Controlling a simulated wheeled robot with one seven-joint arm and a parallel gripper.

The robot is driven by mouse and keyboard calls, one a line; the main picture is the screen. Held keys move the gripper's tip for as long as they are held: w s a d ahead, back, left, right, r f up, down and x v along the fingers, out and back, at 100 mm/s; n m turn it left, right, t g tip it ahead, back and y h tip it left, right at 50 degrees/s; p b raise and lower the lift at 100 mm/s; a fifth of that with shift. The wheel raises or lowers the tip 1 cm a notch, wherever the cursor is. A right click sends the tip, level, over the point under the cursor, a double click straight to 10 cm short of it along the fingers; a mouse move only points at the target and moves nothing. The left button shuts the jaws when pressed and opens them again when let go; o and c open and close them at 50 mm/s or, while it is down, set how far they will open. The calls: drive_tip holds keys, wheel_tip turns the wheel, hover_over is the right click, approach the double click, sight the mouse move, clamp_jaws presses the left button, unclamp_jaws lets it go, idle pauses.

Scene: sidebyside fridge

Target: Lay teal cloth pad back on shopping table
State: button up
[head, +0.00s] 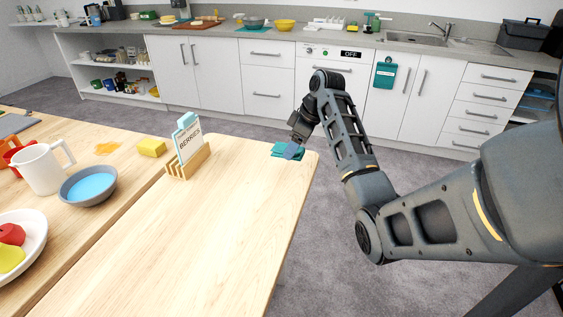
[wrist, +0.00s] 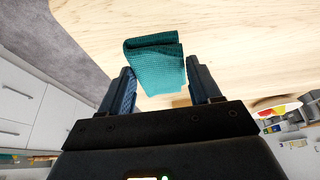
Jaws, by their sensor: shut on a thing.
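The teal cloth pad (head: 279,150) is at the far right corner of the light wooden table (head: 225,225). It looks folded in the wrist view (wrist: 157,65), with the table top (wrist: 240,45) behind it. My gripper (head: 293,150) reaches over the corner from the right and is shut on the pad. In the wrist view the pad lies between the two fingers of my gripper (wrist: 165,85). I cannot tell whether the pad touches the table or is held just above it.
A wooden rack (head: 190,163) with a berries card (head: 188,145) stands left of the pad. A yellow sponge (head: 151,147), grey-blue bowl (head: 88,186) and white pitcher (head: 40,168) stand farther left. The near table top is clear. White cabinets (head: 215,68) line the back.

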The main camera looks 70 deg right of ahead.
sight(284, 148)
drive_tip(key=w+a+f, duration=0.2)
drive_tip(key=shift+w, duration=0.4)
drive_tip(key=shift+w+f+p, duration=0.1)
drive_tip(key=shift+f+p, duration=0.25)
drive_tip(key=shift+f, duration=1.75)
drive_tip(key=o, duration=1.1)
drive_tip(key=shift+r, duration=0.1)
drive_tip(key=v, duration=1.2)
